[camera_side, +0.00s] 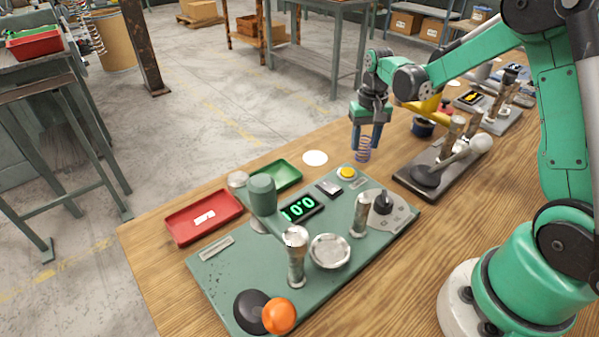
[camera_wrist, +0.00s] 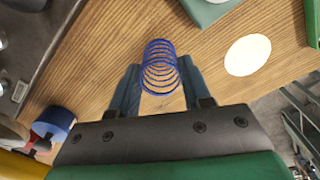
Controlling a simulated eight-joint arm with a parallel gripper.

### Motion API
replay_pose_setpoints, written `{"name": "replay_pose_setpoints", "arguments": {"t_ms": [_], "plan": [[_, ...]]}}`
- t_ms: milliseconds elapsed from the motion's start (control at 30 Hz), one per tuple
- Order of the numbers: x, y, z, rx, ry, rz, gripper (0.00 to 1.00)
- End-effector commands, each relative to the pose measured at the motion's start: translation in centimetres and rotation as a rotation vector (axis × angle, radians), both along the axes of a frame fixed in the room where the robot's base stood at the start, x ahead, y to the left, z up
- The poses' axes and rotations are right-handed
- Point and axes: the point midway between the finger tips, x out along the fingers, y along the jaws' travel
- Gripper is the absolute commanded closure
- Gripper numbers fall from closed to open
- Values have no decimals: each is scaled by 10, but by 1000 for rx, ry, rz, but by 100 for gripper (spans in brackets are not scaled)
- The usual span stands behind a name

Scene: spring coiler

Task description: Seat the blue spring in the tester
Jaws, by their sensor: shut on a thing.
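My gripper (camera_side: 368,137) is at the back of the bench, with its fingers pointing down. It is shut on the blue spring (camera_side: 362,150), which hangs upright between the fingertips above the bench top. In the wrist view the blue spring (camera_wrist: 160,68) sits between the two fingers, its coils whole and its far end free. The tester is the green base plate (camera_side: 225,268) in front, left of my gripper. It carries a round silver cup (camera_side: 330,251), a post with a green head (camera_side: 262,195), a lit display reading 0.0 (camera_side: 302,207) and an orange knob (camera_side: 279,316).
A red tray (camera_side: 204,217) holding a white label and a green tray (camera_side: 276,176) lie behind the tester. A white disc (camera_side: 315,158) lies flat on the bench. A dark plate with a lever (camera_side: 428,176) stands right of my gripper. Bare wood lies under the spring.

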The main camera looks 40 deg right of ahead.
Motion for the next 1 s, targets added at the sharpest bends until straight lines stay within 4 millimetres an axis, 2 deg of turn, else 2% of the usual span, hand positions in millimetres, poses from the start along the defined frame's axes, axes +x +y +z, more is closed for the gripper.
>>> {"name": "replay_pose_setpoints", "arguments": {"t_ms": [533,1000], "plan": [[0,0,9,0,0,0,87],[0,0,32,0,0,0,87]]}}
